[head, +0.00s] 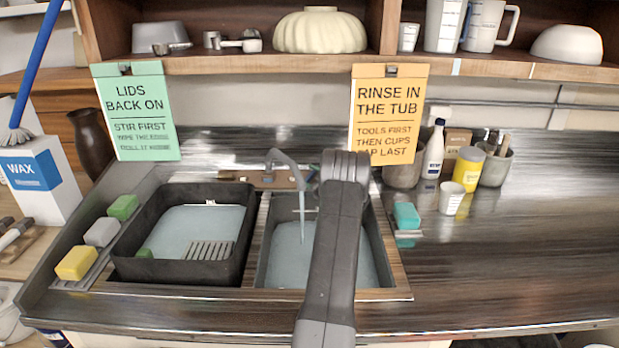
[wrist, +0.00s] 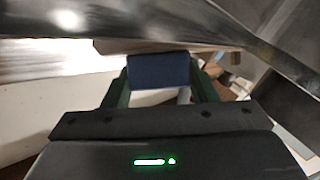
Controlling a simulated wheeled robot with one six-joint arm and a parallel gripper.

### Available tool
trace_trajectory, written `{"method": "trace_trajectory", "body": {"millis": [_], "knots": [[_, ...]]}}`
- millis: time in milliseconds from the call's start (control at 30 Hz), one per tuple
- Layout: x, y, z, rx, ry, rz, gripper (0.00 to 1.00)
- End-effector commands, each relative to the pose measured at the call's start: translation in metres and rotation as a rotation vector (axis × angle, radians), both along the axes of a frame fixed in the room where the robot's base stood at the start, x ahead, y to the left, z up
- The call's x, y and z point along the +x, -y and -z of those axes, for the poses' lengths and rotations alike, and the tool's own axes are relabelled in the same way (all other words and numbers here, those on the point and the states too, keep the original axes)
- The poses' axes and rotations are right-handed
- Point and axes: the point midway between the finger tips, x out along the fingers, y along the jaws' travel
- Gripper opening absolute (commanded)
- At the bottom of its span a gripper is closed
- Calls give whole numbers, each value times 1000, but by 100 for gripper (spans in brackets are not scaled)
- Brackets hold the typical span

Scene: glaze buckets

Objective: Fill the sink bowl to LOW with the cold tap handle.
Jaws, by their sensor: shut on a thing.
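The sink bowl (head: 278,262) is the right-hand basin, under the tap spout (head: 288,160). A thin stream of water (head: 302,215) runs from the spout into it, and pale water covers its floor. My arm crosses the bowl's right part, and I cannot read a LOW mark. In the wrist view my gripper (wrist: 160,78) is shut on a dark blue block, which looks like the cold tap handle (wrist: 158,68). In the head view my arm hides the gripper and that handle.
A dark tub (head: 128,262) with water and a grate stands left of the bowl. Several sponges (head: 76,263) line its left side. A teal sponge (head: 406,215), a spray bottle (head: 433,150) and a yellow jar (head: 467,168) stand right. Two signs hang from the shelf (head: 270,66).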

Motion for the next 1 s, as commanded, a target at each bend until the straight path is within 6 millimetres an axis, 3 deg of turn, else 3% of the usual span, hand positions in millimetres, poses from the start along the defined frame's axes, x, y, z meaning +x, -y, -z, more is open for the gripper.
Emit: {"method": "trace_trajectory", "body": {"millis": [367, 1000], "knots": [[0, -2, 7, 89, 1, 115, 30], [-1, -2, 8, 374, 1, 499, 30]]}}
